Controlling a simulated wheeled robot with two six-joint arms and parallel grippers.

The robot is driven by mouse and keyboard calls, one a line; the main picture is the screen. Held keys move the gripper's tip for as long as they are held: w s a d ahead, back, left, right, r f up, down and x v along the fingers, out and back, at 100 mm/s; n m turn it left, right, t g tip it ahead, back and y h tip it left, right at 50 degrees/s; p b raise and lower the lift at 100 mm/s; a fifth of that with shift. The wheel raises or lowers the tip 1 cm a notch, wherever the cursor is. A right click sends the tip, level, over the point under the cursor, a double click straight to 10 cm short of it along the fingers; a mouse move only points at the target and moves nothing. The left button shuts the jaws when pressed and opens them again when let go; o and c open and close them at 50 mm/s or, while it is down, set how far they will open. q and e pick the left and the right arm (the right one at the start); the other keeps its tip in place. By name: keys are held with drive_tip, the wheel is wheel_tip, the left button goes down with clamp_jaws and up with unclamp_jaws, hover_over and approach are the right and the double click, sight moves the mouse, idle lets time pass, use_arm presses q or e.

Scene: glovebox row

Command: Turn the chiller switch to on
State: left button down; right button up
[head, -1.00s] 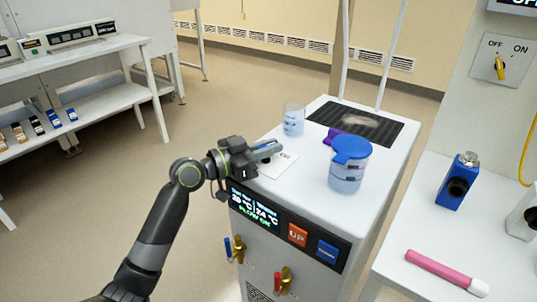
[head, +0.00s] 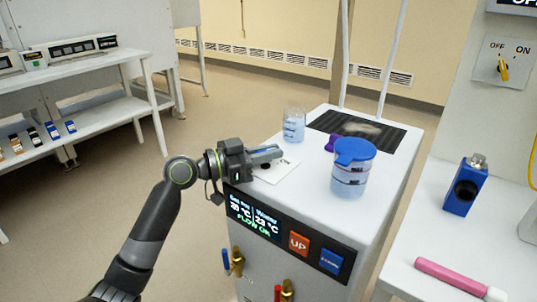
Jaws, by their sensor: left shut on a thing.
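The chiller (head: 385,205) is a white cabinet with a lit front display (head: 252,218) that reads FLOW ON. A flat white plate (head: 286,166) with a small dark mark lies on its top at the left edge. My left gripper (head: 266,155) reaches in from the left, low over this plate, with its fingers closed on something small. This appears to be the knob of the chiller switch, but the fingers hide it. My right gripper is out of view.
A blue-lidded jug (head: 350,178), a small beaker (head: 294,126) and a purple thing (head: 331,143) stand near the gripper. An OFF/ON wall plate with a yellow knob (head: 503,68) is at the right.

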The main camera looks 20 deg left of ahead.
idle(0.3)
use_arm(q)
drive_tip(key=c, duration=1.5)
unclamp_jaws()
